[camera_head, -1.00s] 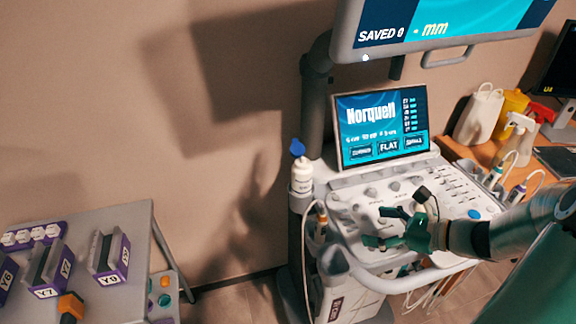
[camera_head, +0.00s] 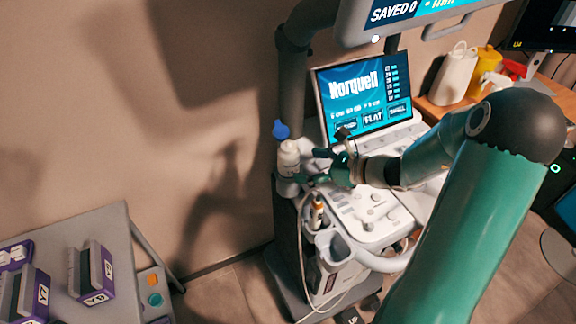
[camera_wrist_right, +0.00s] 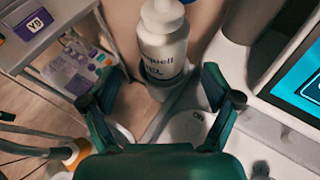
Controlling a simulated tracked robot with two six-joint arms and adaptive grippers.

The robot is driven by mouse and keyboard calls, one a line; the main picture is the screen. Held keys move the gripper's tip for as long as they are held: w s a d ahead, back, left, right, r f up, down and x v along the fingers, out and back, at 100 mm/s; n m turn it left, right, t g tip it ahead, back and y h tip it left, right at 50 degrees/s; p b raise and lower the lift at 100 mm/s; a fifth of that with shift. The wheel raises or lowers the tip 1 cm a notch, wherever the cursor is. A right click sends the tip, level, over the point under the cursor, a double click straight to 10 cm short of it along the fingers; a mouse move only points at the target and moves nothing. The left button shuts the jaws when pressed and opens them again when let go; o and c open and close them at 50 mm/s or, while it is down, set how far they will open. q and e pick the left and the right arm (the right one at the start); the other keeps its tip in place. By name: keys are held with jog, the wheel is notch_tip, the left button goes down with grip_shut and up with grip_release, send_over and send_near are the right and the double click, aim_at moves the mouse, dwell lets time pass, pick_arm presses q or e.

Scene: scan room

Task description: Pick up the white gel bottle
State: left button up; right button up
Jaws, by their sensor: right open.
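The white gel bottle (camera_head: 289,160) with a blue top stands upright in a holder at the left edge of the ultrasound cart. It also shows in the right wrist view (camera_wrist_right: 163,45), straight ahead, with its top cut off by the frame. My right gripper (camera_head: 311,167) is open just right of the bottle, its fingers pointing at it. In the right wrist view the open fingers (camera_wrist_right: 160,80) lie to either side of the bottle's line, with the bottle beyond their tips. Nothing is between them. My left gripper is not in view.
The cart's screen (camera_head: 363,97) stands right behind the gripper, above the control panel (camera_head: 370,212). A probe (camera_head: 317,212) with a cable hangs in front of the bottle. A grey table (camera_head: 112,232) with purple-labelled boxes is at left. The floor between is clear.

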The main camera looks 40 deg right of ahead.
aim_at(289, 141)
jog(key=shift+w+a+f, duration=0.2)
jog(key=shift+w+f, duration=0.1)
jog(key=shift+w, duration=0.3)
jog(key=shift+w+a+f, duration=0.1)
jog(key=shift+w+a, duration=0.05)
jog(key=shift+w, duration=0.4)
jog(key=x, duration=0.2)
jog(key=p+x, duration=0.1)
jog(key=x, duration=0.1)
jog(key=shift+w, duration=0.2)
jog(key=c, duration=1.4)
notch_tip(289, 141, up, 10)
jog(key=shift+r+p, duration=0.1)
jog(key=shift+p, duration=0.3)
jog(key=shift+c, duration=0.2)
